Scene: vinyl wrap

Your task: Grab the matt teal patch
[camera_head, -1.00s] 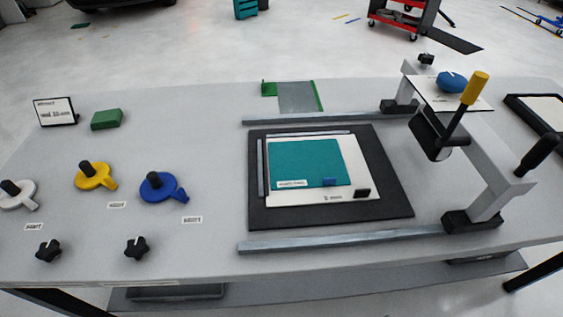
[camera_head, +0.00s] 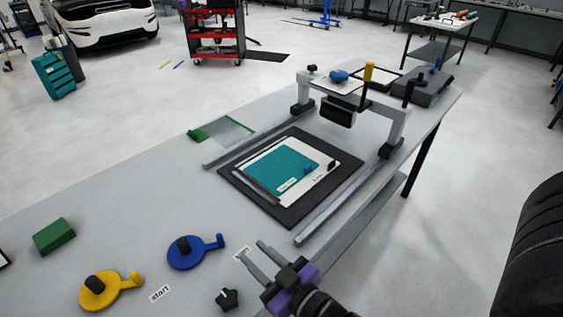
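The matt teal patch (camera_head: 278,168) lies flat on a white backing sheet (camera_head: 318,176), on a black mat (camera_head: 300,212) on the table. A small white label (camera_head: 287,185) is at its near edge, and a small blue tab (camera_head: 309,171) is at its right corner. My gripper (camera_head: 253,248) is at the bottom of the view, nearer than the mat and apart from the patch. Its two fingers are spread with nothing between them.
Grey rails (camera_head: 338,209) flank the mat.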

